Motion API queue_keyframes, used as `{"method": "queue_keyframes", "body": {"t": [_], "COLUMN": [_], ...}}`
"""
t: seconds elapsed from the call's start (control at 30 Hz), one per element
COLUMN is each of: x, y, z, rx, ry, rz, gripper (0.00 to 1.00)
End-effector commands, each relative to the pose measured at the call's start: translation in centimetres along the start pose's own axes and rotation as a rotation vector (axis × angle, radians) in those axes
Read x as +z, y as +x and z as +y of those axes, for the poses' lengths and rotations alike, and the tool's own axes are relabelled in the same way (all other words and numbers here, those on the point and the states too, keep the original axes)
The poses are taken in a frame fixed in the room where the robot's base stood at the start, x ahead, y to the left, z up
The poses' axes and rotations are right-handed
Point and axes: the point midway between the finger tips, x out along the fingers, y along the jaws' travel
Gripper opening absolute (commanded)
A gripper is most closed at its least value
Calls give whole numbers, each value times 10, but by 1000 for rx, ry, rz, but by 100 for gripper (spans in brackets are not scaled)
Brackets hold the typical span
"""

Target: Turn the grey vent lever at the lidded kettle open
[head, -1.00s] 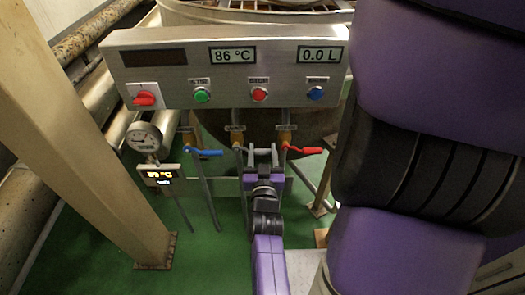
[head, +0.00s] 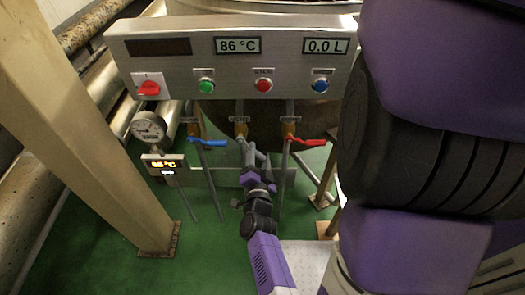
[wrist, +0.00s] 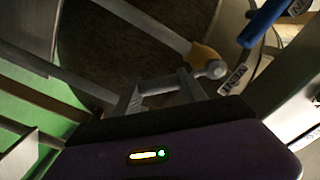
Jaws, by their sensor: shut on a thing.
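The middle valve (head: 240,129) has an orange-brown body and hangs on a pipe below the control panel. Its label (wrist: 234,79) reads VENT in the wrist view. The grey vent lever (wrist: 158,85) lies between the fingers of my gripper (wrist: 160,92), which is shut on it. In the head view my gripper (head: 249,155) is just below and slightly right of the valve; the lever is mostly hidden there. The kettle (head: 262,112) is behind the panel, largely covered.
A blue lever (head: 208,143) is on the left valve and a red lever (head: 308,142) on the right one, both close by. The panel (head: 235,62) overhangs them. A gauge (head: 148,126) and beige post (head: 100,120) stand left.

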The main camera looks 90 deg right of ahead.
Motion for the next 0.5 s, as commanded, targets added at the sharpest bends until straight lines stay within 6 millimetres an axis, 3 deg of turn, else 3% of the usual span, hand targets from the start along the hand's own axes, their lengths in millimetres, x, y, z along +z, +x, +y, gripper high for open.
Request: {"method": "queue_keyframes", "body": {"t": [0.5], "x": [38], "y": [0], "z": [-7], "rx": [1], "ry": [479], "rz": [-1], "gripper": [0]}}
